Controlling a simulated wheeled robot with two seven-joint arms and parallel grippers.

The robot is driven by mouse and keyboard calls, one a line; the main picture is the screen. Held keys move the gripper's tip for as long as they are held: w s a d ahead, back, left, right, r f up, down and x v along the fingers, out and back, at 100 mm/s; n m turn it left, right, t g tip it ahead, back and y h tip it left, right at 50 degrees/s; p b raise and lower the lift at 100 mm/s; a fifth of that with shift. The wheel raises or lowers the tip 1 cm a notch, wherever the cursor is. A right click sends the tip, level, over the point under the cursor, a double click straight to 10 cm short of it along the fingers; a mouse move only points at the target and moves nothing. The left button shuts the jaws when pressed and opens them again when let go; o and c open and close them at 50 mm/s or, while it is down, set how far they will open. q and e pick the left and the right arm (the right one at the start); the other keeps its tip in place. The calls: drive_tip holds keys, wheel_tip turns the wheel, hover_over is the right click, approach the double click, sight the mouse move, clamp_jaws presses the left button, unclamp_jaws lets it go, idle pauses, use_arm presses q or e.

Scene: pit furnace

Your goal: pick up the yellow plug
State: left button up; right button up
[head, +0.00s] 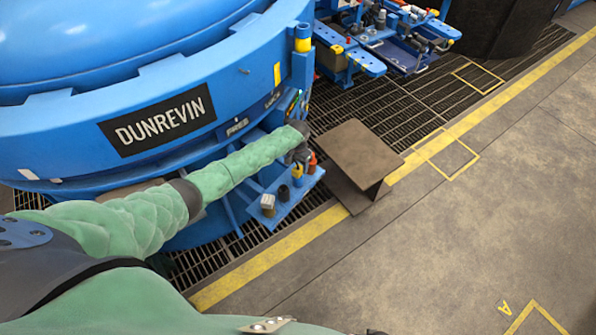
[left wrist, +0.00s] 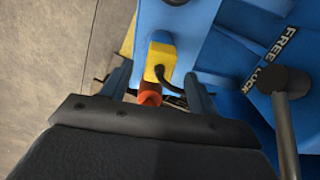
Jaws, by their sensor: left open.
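In the left wrist view a yellow block (left wrist: 159,61), which looks like the yellow plug, sits against a blue panel with a black cable coming off it. An orange-red cylinder (left wrist: 150,95) is nearer to the camera, in the gap between my fingers. My left gripper (left wrist: 157,88) is open, its two fingers apart on either side, and the yellow block is just beyond the tips. In the head view my left gripper (head: 302,152) is at the blue stand beside the furnace, above a small shelf. My right gripper is not in view.
The blue furnace (head: 80,140) marked DUNREVIN stands at left. The blue shelf (head: 290,205) holds several small fittings, one orange (head: 312,163). A brown steel beam piece (head: 362,155) stands close right. In the wrist view a grey lever (left wrist: 290,120) is at right. Open floor (head: 450,240) lies right.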

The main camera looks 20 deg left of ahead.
sight(298, 168)
use_arm(q)
wheel_tip(298, 168, down, 3)
drive_tip(key=shift+r+p, duration=0.1)
drive_tip(key=shift+p, duration=0.3)
drive_tip(key=shift+f, duration=0.5)
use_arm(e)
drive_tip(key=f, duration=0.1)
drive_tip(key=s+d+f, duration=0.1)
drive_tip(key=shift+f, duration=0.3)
use_arm(q)
drive_tip(key=shift+c, duration=0.4)
drive_tip(key=c, duration=1)
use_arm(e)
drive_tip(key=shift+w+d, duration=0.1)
